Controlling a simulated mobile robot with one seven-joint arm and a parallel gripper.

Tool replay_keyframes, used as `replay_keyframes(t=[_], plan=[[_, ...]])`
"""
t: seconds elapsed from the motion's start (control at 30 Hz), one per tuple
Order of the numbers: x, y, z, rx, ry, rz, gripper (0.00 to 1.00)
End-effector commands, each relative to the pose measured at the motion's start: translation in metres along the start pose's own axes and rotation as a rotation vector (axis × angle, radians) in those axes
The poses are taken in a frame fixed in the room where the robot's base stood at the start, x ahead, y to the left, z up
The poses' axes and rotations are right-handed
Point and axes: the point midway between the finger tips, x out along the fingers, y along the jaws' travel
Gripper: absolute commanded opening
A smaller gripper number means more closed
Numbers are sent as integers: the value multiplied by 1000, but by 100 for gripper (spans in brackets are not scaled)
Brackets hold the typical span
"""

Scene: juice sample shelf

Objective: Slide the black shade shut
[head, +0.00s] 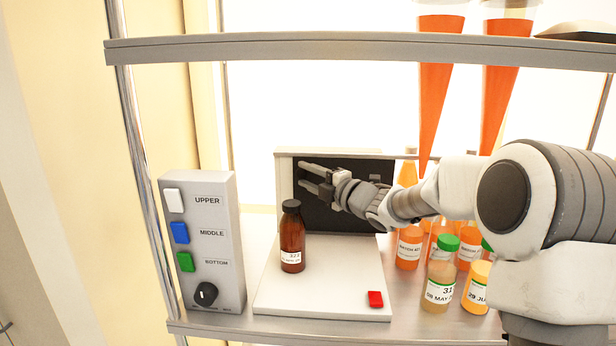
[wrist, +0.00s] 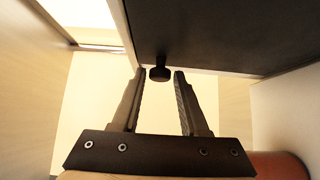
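The black shade (head: 345,173) is a dark flat panel in a pale frame (head: 284,190) at the back of the white base plate. It fills much of the wrist view (wrist: 225,35), where a small black knob (wrist: 160,73) sticks out near its edge. My gripper (head: 302,175) is open in front of the shade's left part in the head view. In the wrist view my gripper (wrist: 160,76) has its two fingers on either side of the knob, with a visible gap to each. My arm hides the shade's lower right part.
A brown bottle (head: 292,240) stands on the white base plate (head: 325,285), near a red button (head: 375,299). A switch box (head: 205,240) stands to the left. Several juice bottles (head: 440,275) stand at the right, under my arm. A shelf bar (head: 360,47) crosses above.

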Motion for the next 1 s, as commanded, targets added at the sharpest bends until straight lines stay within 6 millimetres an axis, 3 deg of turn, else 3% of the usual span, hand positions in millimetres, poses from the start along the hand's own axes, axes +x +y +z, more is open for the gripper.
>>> replay_keyframes(t=[0.03, 0.2, 0.23, 1.0], plan=[[0, 0, 0, 0, 0, 0, 33], [0, 0, 0, 0, 0, 0, 2], [0, 0, 0, 0, 0, 0, 0], [0, 0, 0, 0, 0, 0, 0]])
